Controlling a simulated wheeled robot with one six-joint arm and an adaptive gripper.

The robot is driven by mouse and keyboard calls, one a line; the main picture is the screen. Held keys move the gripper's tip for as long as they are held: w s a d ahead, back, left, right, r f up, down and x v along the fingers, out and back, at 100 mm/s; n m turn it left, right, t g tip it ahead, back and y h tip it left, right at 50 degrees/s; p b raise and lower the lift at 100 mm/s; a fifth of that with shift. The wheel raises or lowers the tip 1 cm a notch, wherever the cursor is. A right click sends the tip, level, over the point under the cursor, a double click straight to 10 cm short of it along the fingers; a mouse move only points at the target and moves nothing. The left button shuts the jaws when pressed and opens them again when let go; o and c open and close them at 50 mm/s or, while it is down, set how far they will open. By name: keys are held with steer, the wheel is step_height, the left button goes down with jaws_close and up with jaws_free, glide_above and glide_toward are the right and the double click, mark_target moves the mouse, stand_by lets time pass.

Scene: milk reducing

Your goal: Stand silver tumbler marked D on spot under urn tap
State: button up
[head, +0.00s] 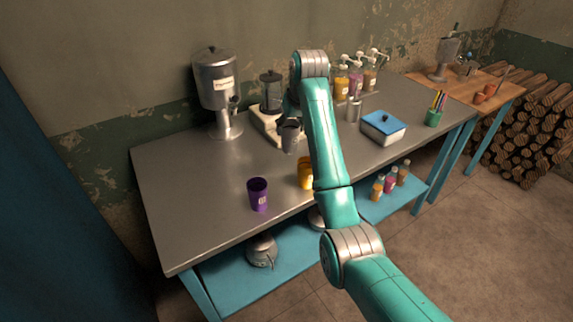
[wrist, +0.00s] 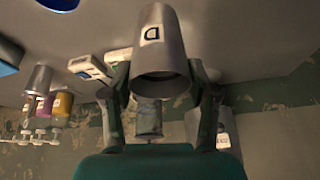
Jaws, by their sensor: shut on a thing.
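The silver tumbler marked D (head: 290,140) is held by my gripper (head: 291,112) over the middle of the counter. In the wrist view the tumbler (wrist: 160,55) shows its D label, with the fingers of my gripper (wrist: 160,95) on both sides. It looks upright; I cannot tell how far it is above the counter. The silver urn (head: 215,80) stands at the back left of the counter, with its tap (head: 233,103) facing front right. The urn's foot (head: 226,129) shows below the tap, well left of the tumbler. No separate mark for the spot is clear.
A blender-like machine (head: 270,92) stands between the urn and my arm. A purple cup (head: 258,195) and yellow cup (head: 305,173) stand near the front edge. Another silver tumbler (head: 353,110), pump bottles (head: 356,84) and a blue-lidded box (head: 382,125) are to the right. The left counter is clear.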

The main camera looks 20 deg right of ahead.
steer(key=shift+w+f, duration=0.15)
steer(key=shift+f, duration=0.2)
step_height(320, 180, down, 10)
steer(key=shift+r, duration=0.25)
steer(key=shift+f, duration=0.1)
steer(key=o, duration=1.2)
steer(key=shift+c, duration=0.2)
